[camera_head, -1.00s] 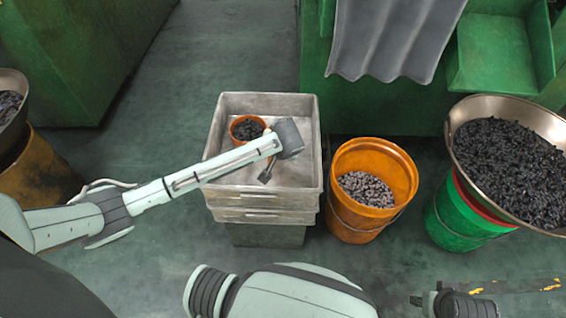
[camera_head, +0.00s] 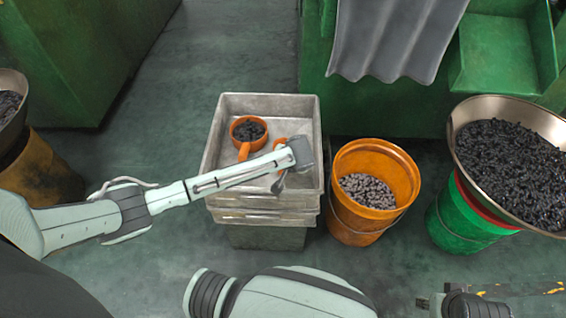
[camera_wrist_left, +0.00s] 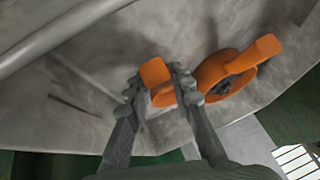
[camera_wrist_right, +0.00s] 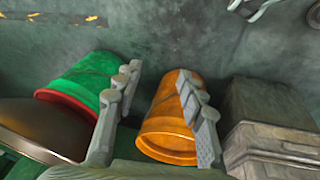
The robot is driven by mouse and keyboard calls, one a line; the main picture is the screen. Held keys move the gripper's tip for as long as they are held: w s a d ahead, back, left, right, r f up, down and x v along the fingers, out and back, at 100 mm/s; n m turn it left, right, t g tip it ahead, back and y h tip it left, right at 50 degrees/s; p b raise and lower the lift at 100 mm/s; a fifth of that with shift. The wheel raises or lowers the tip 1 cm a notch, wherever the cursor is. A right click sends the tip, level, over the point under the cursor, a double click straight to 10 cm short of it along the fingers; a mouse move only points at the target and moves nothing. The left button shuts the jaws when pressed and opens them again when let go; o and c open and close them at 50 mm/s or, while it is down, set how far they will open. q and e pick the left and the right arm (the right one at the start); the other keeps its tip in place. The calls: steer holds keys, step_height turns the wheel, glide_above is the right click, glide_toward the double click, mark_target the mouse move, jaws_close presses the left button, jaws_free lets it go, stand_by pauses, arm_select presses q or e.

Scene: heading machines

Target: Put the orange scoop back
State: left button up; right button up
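My left gripper (camera_head: 281,180) is low in the upper grey tray (camera_head: 227,103). In the left wrist view an orange scoop (camera_wrist_left: 157,76) is between my left fingers (camera_wrist_left: 158,88), which close on it from both sides. A bit of this scoop (camera_head: 279,143) shows beside my left wrist in the head view; the rest is hidden. A second orange scoop (camera_head: 244,152), holding dark pieces, stands in the same tray, to the left; it also shows in the left wrist view (camera_wrist_left: 215,72). My right gripper (camera_wrist_right: 158,90) is open and empty.
An orange bucket (camera_head: 345,215) with grey pieces stands right of the trays. Farther right, a wide metal bowl (camera_head: 555,125) of dark pieces rests on a green bucket (camera_head: 452,222). Green machinery (camera_head: 400,108) stands behind. Floor is clear left of the trays.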

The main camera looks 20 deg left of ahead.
arm_select(q)
steer(key=o, duration=0.3)
arm_select(e)
steer(key=shift+d, duration=0.1)
arm_select(q)
steer(key=shift+r, duration=0.1)
steer(key=shift+s+d+r, duration=0.1)
steer(key=shift+r, duration=0.15)
steer(key=p+v, duration=0.2)
steer(key=v, duration=0.9)
steer(key=shift+r, duration=0.25)
arm_select(e)
steer(key=f, duration=0.4)
steer(key=shift+a+f, duration=0.2)
steer(key=shift+a, duration=0.05)
steer(key=shift+s, duration=0.1)
